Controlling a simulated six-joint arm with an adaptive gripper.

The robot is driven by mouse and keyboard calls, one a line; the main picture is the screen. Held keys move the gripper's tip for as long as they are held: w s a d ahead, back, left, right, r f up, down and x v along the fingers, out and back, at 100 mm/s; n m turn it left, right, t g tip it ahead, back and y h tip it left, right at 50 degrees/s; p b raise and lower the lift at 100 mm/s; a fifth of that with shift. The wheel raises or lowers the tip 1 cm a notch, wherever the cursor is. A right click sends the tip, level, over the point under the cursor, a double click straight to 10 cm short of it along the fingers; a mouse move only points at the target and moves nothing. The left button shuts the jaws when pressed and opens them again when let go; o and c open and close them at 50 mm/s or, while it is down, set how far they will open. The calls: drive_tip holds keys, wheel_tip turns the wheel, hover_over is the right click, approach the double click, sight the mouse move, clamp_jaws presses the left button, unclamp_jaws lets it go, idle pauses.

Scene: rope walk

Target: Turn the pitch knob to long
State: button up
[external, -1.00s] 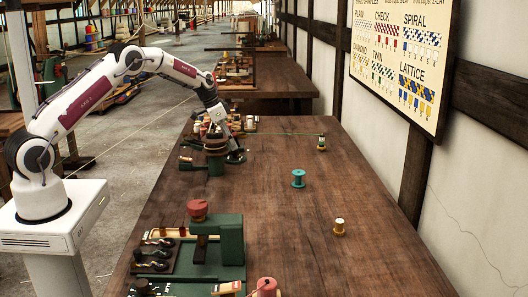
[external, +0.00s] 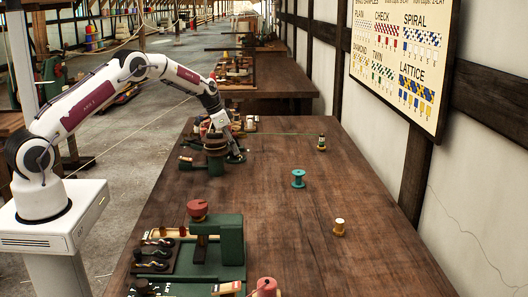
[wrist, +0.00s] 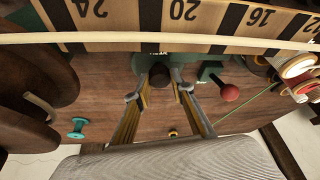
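My gripper (wrist: 163,88) is at the green device with stacked brown discs (external: 215,143) on the far part of the bench. In the wrist view its two fingers stand apart, with a dark round knob (wrist: 160,76) between or just beyond their tips. I cannot tell whether they touch it. A dark label above this knob is too small to read, so I cannot confirm that it is the pitch knob. A red ball-ended lever (wrist: 229,92) sits to its right. In the external view my arm hides part of the device.
A numbered scale strip (wrist: 200,15) crosses the top of the wrist view. A teal spool (external: 298,178) and a yellow spool (external: 339,227) stand on the bench. A green machine with a red cap (external: 198,209) stands nearer the camera. The bench's right middle is mostly clear.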

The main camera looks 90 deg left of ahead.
drive_tip(key=shift+o, duration=0.2)
drive_tip(key=shift+n, duration=0.6)
drive_tip(key=shift+n+y, duration=0.4)
drive_tip(key=shift+n, duration=0.1)
drive_tip(key=shift+d+n+g+y, duration=0.1)
drive_tip(key=shift+n+g+y, duration=0.35)
drive_tip(key=shift+n, duration=0.75)
drive_tip(key=o, duration=1.1)
drive_tip(key=shift+r, duration=0.1)
drive_tip(key=v, duration=0.8)
drive_tip(key=shift+w, duration=0.1)
